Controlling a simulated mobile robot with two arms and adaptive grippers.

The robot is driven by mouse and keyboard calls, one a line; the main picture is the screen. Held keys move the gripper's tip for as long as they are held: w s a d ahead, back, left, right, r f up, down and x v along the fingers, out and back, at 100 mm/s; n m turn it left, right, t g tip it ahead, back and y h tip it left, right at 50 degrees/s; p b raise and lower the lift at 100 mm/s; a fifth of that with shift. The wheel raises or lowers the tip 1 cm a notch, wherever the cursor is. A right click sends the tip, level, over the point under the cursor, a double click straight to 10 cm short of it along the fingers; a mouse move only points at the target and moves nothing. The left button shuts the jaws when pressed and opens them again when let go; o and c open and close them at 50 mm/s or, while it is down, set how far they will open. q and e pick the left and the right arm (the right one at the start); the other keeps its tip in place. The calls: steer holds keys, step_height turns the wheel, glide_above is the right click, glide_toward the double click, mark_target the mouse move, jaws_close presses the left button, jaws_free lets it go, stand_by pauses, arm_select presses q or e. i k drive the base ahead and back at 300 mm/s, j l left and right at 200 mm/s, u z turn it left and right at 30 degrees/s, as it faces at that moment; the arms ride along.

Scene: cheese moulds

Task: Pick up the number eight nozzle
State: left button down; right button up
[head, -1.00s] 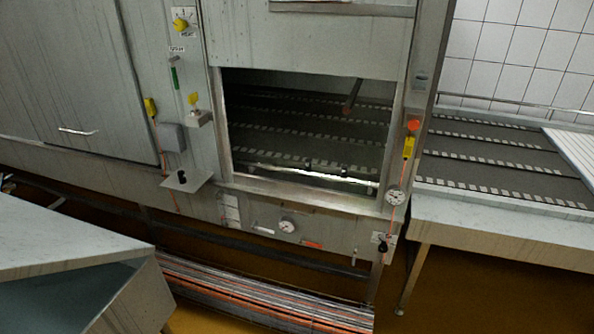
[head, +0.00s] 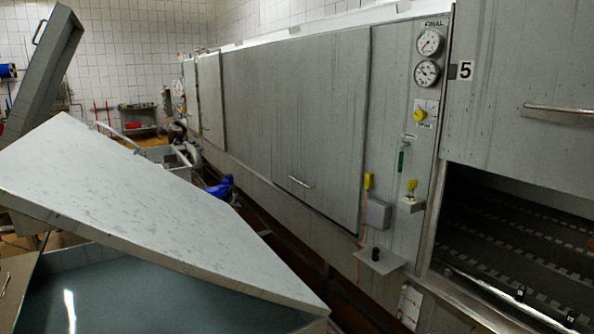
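I cannot make out a nozzle marked with an eight in the head view. A small shelf with a dark upright piece (head: 377,254) sticks out low on the machine front. A bracket with a yellow-topped piece (head: 411,196) is above and right of it. I cannot tell whether either is a nozzle. Neither of my grippers is in view.
A long steel machine (head: 290,110) runs along the right, with a dark open conveyor bay (head: 520,240). A tilted steel lid (head: 130,200) over a tank (head: 90,300) fills the left foreground. A narrow floor gap lies between them. A cluttered bench (head: 138,117) stands far back.

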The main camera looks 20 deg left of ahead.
mark_target(376, 250)
steer(key=i+l+z, duration=0.4)
steer(key=i+l, duration=0.45)
